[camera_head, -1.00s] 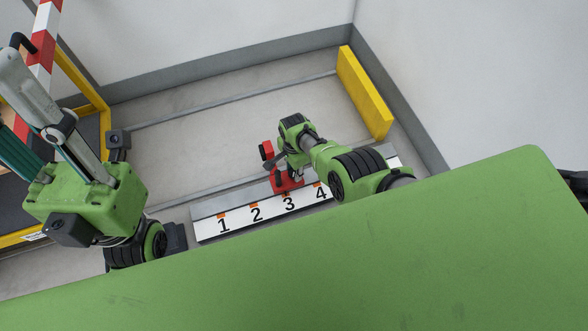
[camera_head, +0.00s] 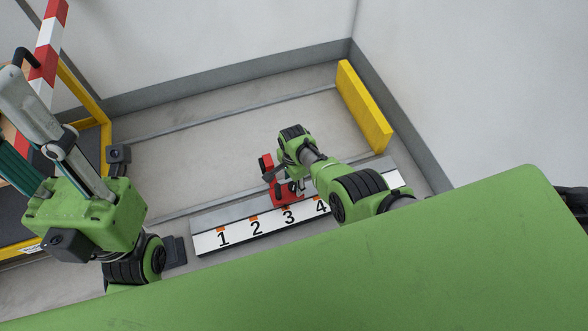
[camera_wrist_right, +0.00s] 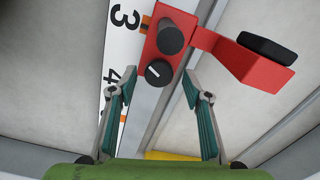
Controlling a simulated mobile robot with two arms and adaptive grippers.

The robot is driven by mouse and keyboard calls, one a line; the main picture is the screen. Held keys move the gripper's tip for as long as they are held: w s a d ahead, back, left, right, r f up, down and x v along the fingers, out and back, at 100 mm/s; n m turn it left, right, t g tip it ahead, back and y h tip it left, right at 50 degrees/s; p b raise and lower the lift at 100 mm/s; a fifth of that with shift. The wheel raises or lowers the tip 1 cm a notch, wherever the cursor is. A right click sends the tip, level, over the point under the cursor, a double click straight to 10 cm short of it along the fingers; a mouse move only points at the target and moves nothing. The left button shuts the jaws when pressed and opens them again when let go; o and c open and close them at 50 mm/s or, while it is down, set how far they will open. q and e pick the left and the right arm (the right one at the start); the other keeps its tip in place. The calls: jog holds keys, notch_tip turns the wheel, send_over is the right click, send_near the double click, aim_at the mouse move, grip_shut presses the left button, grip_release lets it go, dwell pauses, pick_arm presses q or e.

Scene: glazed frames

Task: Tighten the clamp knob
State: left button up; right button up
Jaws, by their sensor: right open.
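A red clamp (camera_head: 285,194) sits on the numbered rail (camera_head: 238,236) near the 3. In the right wrist view, the red clamp (camera_wrist_right: 215,43) carries a black knob (camera_wrist_right: 158,72) with a white line, a black cylinder (camera_wrist_right: 170,37) above it and a black disc (camera_wrist_right: 267,50) on its side arm. My right gripper (camera_wrist_right: 153,88) is open, its fingertips either side of the marked knob in the picture, with visible gaps and no clear contact. In the head view, my right wrist largely hides it. My left gripper's grey and teal fingers are at far left; their spacing is unclear.
A yellow bar (camera_head: 363,105) stands on the floor at the right. A yellow frame (camera_head: 85,92) and a red-and-white striped post (camera_head: 47,50) are at the left. Walls close the back and right.

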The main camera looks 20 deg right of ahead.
aim_at(294, 185)
notch_tip(294, 185, up, 11)
dwell(0.7)
dwell(0.5)
